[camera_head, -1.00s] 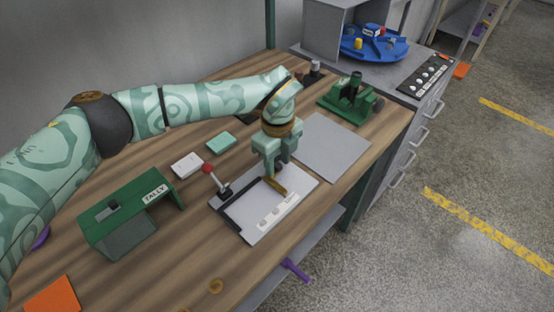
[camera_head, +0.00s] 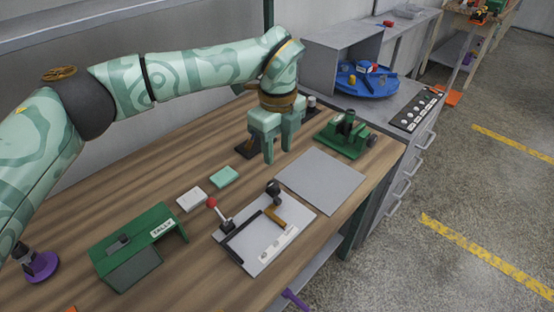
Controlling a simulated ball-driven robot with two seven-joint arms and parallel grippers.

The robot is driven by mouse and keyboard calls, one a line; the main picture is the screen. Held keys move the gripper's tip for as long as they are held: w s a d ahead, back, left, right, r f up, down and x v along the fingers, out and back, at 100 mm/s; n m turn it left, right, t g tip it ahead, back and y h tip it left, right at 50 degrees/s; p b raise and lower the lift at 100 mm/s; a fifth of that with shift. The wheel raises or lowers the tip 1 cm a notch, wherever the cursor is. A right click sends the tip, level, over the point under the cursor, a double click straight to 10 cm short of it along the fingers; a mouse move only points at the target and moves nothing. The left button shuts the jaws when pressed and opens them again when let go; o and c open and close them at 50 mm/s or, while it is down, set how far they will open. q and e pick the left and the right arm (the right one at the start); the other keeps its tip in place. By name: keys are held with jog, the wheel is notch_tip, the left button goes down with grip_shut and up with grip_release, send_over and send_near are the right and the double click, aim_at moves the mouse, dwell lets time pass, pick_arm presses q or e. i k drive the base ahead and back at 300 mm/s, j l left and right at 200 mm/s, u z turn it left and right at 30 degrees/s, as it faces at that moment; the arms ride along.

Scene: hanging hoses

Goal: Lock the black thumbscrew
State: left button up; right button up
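A black knob (camera_head: 273,188), which looks like the black thumbscrew, stands at the back edge of a light plate fixture (camera_head: 265,254). A brass-coloured bar (camera_head: 274,218) lies just in front of it. I cannot tell whether the knob is tight. My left gripper (camera_head: 279,156) hangs above and behind the knob, apart from it. Its two fingers point down with a gap between them and nothing visible inside. My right gripper is not in view.
A green TALLY box (camera_head: 140,243), a white block (camera_head: 191,199) and a teal block (camera_head: 224,177) sit to the left. A bare grey mat (camera_head: 320,181) and a green vise-like device (camera_head: 345,136) are to the right.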

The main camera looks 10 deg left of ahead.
aim_at(272, 185)
jog(key=k+l, duration=0.15)
jog(key=k, duration=0.35)
jog(key=k+l, duration=0.15)
jog(key=k, duration=0.35)
